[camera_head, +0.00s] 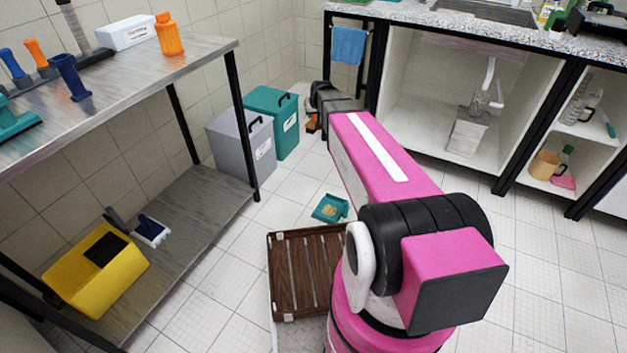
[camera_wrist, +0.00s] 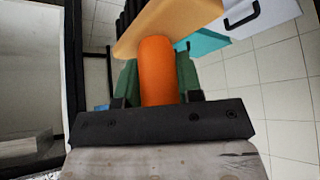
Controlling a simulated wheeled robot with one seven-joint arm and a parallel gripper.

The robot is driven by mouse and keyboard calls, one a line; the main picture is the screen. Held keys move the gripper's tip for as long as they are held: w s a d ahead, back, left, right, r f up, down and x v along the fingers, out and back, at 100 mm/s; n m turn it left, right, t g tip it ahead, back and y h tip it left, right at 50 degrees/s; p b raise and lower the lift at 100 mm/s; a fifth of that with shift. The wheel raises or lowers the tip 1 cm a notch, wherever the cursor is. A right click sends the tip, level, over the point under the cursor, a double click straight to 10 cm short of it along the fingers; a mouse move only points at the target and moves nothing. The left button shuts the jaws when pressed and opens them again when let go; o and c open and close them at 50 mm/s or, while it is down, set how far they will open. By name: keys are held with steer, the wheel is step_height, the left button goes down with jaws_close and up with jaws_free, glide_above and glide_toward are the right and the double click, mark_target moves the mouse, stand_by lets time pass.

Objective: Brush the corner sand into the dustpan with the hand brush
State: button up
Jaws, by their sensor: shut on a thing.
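My gripper (camera_wrist: 157,80) is shut on the orange handle of the hand brush (camera_wrist: 160,28), which has a tan block and dark bristles at the top of the wrist view. In the head view my gripper (camera_head: 317,108) is at the far end of my arm, by the teal bin, with a bit of the orange brush (camera_head: 312,124) showing below it. I cannot make out sand in the corner; my arm covers part of the floor there.
A grey bin (camera_head: 228,140) and a teal bin (camera_head: 262,105) stand by the left wall. A brown slatted crate (camera_head: 275,275) is near me. A metal shelf table (camera_head: 150,75) is on the left, an open counter (camera_head: 420,55) at the back right. Floor tiles around the dustpan are clear.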

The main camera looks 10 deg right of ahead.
steer(key=w+f, duration=0.4)
steer(key=f, duration=0.8)
steer(key=w+f, duration=0.4)
steer(key=f, duration=0.8)
steer(key=shift+n, duration=0.4)
steer(key=shift+s+d+f, duration=0.1)
steer(key=shift+d+f, duration=0.05)
steer(key=shift+f, duration=6.8)
steer(key=shift+d+f, duration=0.1)
steer(key=shift+f, duration=6.85)
steer(key=shift+r, duration=0.25)
steer(key=shift+f, duration=0.1)
steer(key=shift+f, duration=1.05)
steer(key=shift+s+d, duration=0.1)
